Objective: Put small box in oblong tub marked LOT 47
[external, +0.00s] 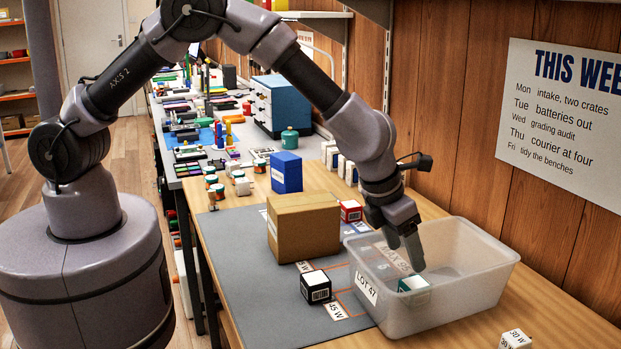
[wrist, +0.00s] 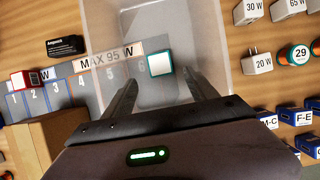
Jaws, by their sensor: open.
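The oblong tub (external: 466,311) is translucent, with a LOT 47 label on its near left end. It stands at the right of the worktop and fills the upper middle of the wrist view (wrist: 205,20). A small teal and white box (external: 413,285) lies inside it, seen through the wall; it also shows in the wrist view (wrist: 160,63). My gripper (external: 405,252) points down into the tub, just above this box. Its fingers (wrist: 161,82) are open with nothing held between them. A small black and white box (external: 316,287) and a small red box (external: 350,211) stand outside the tub.
A white box marked 30 W (external: 514,340) is at the front right edge. A wooden wall (external: 460,120) closes the back.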

